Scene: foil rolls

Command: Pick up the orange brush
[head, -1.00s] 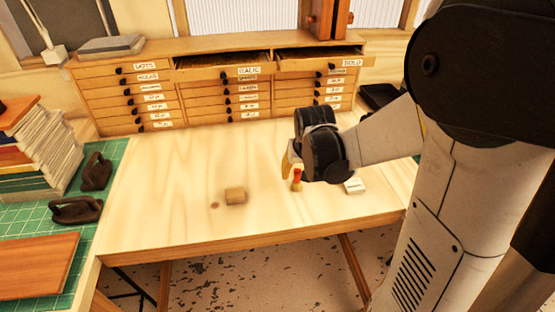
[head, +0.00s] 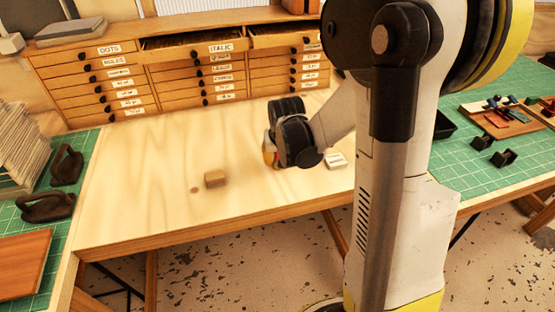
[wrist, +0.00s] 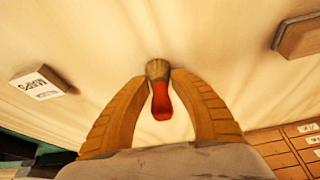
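The orange brush (wrist: 161,97) shows in the wrist view, with a red-orange handle toward my palm and tan bristles at the far end. My gripper (wrist: 159,77) has its two wooden-looking fingers on either side of the brush, the tips close against it near the bristles with no clear gap. In the head view my gripper (head: 270,157) is low over the right part of the wooden table. Only a small orange-red bit of the brush (head: 274,160) shows there; the gripper hides the rest.
A small wooden block (head: 215,179) lies left of my gripper on the table (head: 140,200). A white labelled box (head: 336,160) lies just to its right. A drawer cabinet (head: 180,75) stands behind. Black-handled tools (head: 48,205) sit on the left green mat. The table's left part is clear.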

